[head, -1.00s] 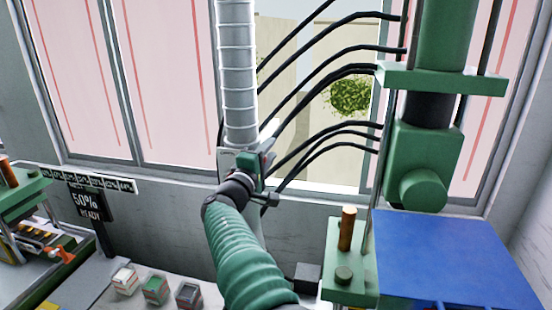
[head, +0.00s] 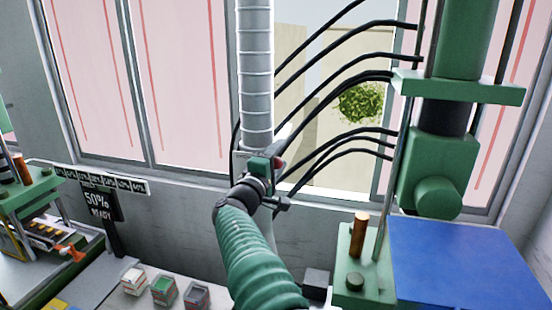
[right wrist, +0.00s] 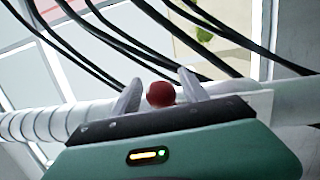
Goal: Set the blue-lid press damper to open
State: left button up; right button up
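The damper's red knob (right wrist: 160,94) shows in the right wrist view, between the two grey fingers of my right gripper (right wrist: 159,92), with a visible gap on each side. The fingers are apart and do not appear to touch it. In the head view, my right gripper (head: 274,163) is at the lower end of the ribbed white duct (head: 255,80), and a bit of red shows beside it. The gripper hides most of the damper there, so its setting cannot be told. The blue lid (head: 460,262) is at the lower right. My left gripper is not in view.
The green press (head: 437,175) stands right of the duct, with several black hoses (head: 345,65) crossing behind my gripper. A sign reading 50% READY (head: 98,205) is at the left. Small boxes (head: 163,290) sit on the bench below.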

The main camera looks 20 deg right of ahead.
jog(key=b+v, duration=0.9)
jog(key=v, duration=0.7)
jog(key=shift+s+f, duration=0.15)
jog(key=shift+f, duration=0.15)
jog(key=shift+a, duration=0.1)
